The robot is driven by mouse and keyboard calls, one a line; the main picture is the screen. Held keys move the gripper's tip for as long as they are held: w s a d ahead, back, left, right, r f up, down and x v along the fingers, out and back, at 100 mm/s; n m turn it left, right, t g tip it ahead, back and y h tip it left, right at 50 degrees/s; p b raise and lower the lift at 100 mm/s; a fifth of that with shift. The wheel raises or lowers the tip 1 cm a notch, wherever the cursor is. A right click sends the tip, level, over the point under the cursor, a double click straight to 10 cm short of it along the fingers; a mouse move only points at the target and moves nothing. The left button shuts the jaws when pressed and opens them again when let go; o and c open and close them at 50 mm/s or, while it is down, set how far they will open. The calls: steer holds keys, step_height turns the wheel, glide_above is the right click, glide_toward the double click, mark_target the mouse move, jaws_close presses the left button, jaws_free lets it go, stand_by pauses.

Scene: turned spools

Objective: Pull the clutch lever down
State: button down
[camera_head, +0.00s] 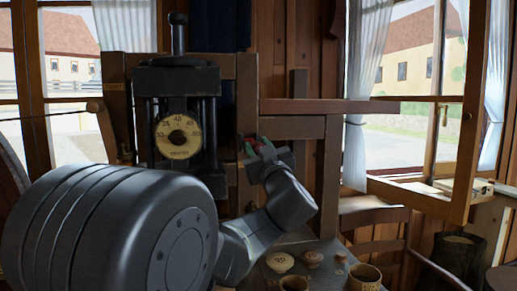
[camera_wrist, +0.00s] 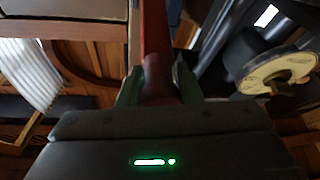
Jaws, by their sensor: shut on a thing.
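My gripper (camera_head: 258,147) is at the right side of the dark machine in the head view, in front of the wooden frame. In the wrist view its green-grey fingers (camera_wrist: 157,78) are closed around a reddish-brown lever, the clutch lever (camera_wrist: 154,30). The lever runs up the picture from between the fingers, and its gripped end is thicker. In the head view the lever is mostly hidden; I cannot make out its full length or angle there.
A black machine (camera_head: 177,82) with a round cream dial (camera_head: 178,137) stands left of my gripper. A wooden-knobbed bar (camera_head: 101,122) is at its left. Turned wooden pieces (camera_head: 280,262) and cups (camera_head: 364,277) stand on the bench below. A chair (camera_head: 375,225) is at right.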

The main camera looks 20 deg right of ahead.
steer(key=shift+f, duration=0.15)
steer(key=c, duration=1)
jaws_free()
steer(key=shift+c, duration=0.2)
steer(key=b+v, duration=0.1)
steer(key=v, duration=1.3)
steer(key=shift+b, duration=0.3)
steer(key=p+x, duration=0.1)
steer(key=x, duration=1.3)
steer(key=shift+p, duration=0.3)
